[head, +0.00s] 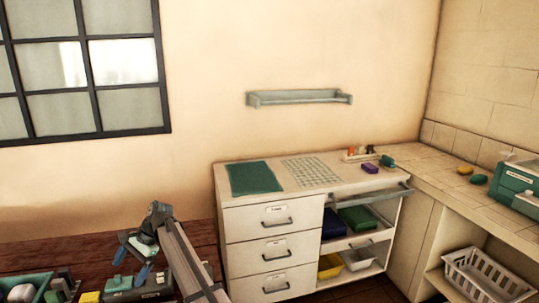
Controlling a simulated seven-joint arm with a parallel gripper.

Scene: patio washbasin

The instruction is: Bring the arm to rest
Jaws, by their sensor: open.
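My gripper (131,264) is at the lower left of the head view, at the end of my arm. Its two blue fingertips point down and are spread apart, with nothing visible between them. It is above the dark wooden surface (60,255), near a dark green case (150,286) at the bottom edge. I cannot tell how much space is between the fingertips and the case.
A white drawer cabinet (268,217) stands right of my arm, with a green mat (256,178) and small items on top. Containers with small parts (25,286) fill the lower left. A tiled counter (440,172) holds a teal box (518,185); a white basket (485,272) sits below.

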